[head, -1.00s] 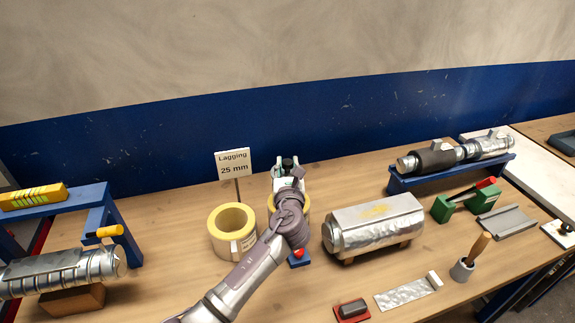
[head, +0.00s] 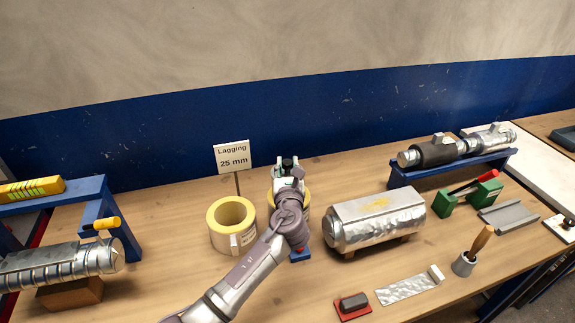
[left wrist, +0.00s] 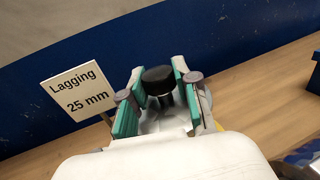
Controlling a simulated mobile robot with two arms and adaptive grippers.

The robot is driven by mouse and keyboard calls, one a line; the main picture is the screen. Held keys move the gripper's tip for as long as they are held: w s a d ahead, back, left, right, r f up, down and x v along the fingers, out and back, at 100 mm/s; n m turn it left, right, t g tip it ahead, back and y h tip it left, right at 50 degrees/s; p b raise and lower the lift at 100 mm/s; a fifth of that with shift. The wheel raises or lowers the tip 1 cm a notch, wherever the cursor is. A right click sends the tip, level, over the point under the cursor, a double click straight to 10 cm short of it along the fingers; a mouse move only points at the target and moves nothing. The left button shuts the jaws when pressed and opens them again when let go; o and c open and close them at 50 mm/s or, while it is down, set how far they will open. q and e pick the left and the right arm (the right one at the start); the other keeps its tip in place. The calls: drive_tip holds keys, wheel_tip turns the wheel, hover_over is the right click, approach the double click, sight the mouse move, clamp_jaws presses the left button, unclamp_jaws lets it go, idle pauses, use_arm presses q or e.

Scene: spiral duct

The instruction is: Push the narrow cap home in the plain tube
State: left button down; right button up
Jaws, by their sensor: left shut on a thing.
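My left gripper (head: 287,168) is over the middle of the bench, beside the sign. In the left wrist view its two teal-padded fingers (left wrist: 158,100) stand either side of a black round-topped piece (left wrist: 158,78) with a narrower dark stem. The piece also shows as a dark top in the head view (head: 287,162). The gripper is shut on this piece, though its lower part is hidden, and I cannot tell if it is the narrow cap. I cannot pick out the plain tube with certainty. A silver ribbed duct (head: 62,264) lies at the left. My right gripper is not in view.
A yellow lagging roll (head: 231,222) stands left of my gripper, by the sign (head: 232,157); another is partly hidden behind my arm. A foil-wrapped cylinder (head: 375,222) lies to the right. A blue rack (head: 455,168) holds pipework at back right. Small tools lie at front right.

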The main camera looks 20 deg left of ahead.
use_arm(q)
drive_tip(key=c, duration=0.8)
unclamp_jaws()
drive_tip(key=shift+o, duration=0.2)
drive_tip(key=v, duration=1.2)
